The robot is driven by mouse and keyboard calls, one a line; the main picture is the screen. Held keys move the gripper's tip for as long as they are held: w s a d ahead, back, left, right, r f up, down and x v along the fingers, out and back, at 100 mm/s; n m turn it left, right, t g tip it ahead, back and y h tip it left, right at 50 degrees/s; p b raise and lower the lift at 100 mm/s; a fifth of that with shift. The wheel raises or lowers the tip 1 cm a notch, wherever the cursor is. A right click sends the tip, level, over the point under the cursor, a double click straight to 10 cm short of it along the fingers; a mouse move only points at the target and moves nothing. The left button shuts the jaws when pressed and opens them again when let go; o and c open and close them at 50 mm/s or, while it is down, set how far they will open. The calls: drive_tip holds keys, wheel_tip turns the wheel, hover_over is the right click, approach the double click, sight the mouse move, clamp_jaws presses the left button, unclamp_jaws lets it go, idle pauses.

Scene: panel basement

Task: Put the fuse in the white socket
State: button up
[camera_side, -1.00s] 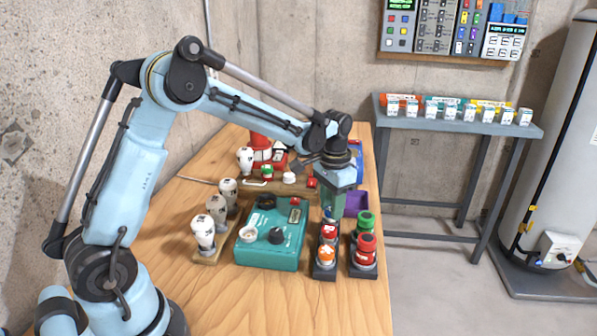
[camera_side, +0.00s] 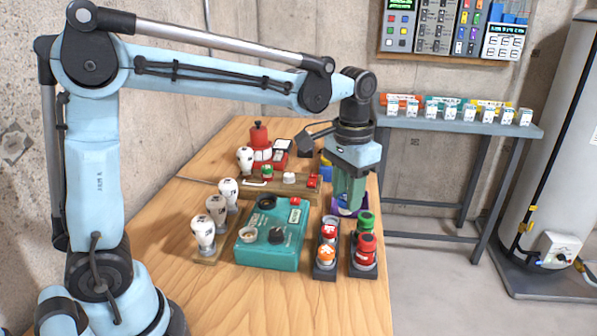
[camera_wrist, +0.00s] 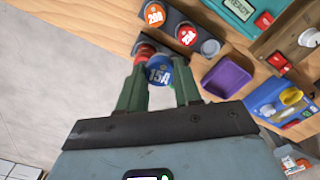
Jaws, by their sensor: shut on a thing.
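My gripper (camera_side: 350,206) points down above the purple tray, just beyond the two fuse racks. In the wrist view its green fingers (camera_wrist: 160,90) are shut on a blue fuse (camera_wrist: 160,71) marked 15A. The side view does not show this fuse clearly. The white socket (camera_side: 248,234) is a pale ring at the front left of the teal box (camera_side: 268,256), left of my gripper. It looks empty. The box also has a black socket (camera_side: 266,203) at the back and a black knob-like part (camera_side: 277,236) at the front.
The left rack (camera_side: 324,272) holds an orange fuse (camera_side: 326,253) and a red fuse (camera_side: 329,232). The right rack (camera_side: 363,270) holds red and green fuses. White bulbs (camera_side: 204,231) stand left of the box. A purple tray (camera_wrist: 228,77) lies beyond the racks. The front table is clear.

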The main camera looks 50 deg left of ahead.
drive_tip(key=s+a+f+n, duration=0.2)
drive_tip(key=s+a+n, duration=0.2)
drive_tip(key=s+a, duration=1)
drive_tip(key=shift+s+d+f, duration=0.1)
drive_tip(key=shift+f, duration=2.45)
drive_tip(key=shift+f, duration=0.55)
drive_tip(key=o, duration=0.7)
drive_tip(key=shift+o, duration=0.2)
wheel_tip(320, 180, up, 11)
